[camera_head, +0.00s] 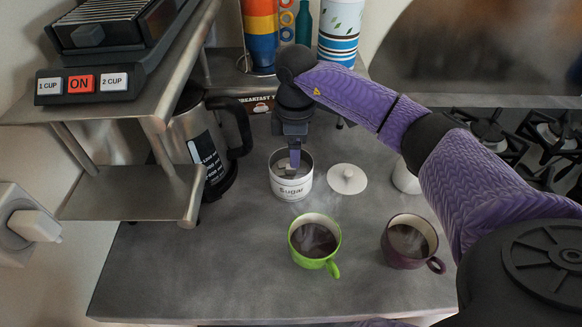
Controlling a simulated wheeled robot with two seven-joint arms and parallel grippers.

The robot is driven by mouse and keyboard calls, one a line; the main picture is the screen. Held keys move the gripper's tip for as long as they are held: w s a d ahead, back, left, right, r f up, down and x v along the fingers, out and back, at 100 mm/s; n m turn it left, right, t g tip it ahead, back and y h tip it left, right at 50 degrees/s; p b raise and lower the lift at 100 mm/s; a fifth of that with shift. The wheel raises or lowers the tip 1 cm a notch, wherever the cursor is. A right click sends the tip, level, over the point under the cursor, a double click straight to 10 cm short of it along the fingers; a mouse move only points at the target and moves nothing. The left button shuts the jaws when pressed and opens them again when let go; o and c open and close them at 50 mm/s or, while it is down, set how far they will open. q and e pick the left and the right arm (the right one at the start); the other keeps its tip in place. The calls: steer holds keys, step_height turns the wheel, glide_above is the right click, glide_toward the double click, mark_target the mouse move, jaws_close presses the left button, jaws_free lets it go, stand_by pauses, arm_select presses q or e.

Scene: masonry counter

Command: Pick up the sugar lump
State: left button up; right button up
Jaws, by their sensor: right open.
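A white sugar tin labelled "Sugar" (291,188) stands open on the grey counter. Its round white lid (347,178) lies beside it on the right. My right gripper (294,164) points down over the tin, with its fingertips at or inside the tin's mouth. The gripper is open. The sugar lump cannot be made out; the gripper and the tin's wall hide most of the inside. My left gripper is not in view.
A green cup (330,262) and a purple cup (409,243), both with steaming dark drink, stand in front of the tin. A kettle (205,140) and a metal shelf (125,194) are at left. A gas hob (530,140) is at right. The counter's front left is clear.

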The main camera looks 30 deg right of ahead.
steer(key=f, duration=0.2)
steer(key=f+b, duration=0.1)
steer(key=f, duration=0.1)
steer(key=shift+w+a+f, duration=0.1)
steer(key=shift+a, duration=0.3)
steer(key=shift+c, duration=0.3)
jaws_close()
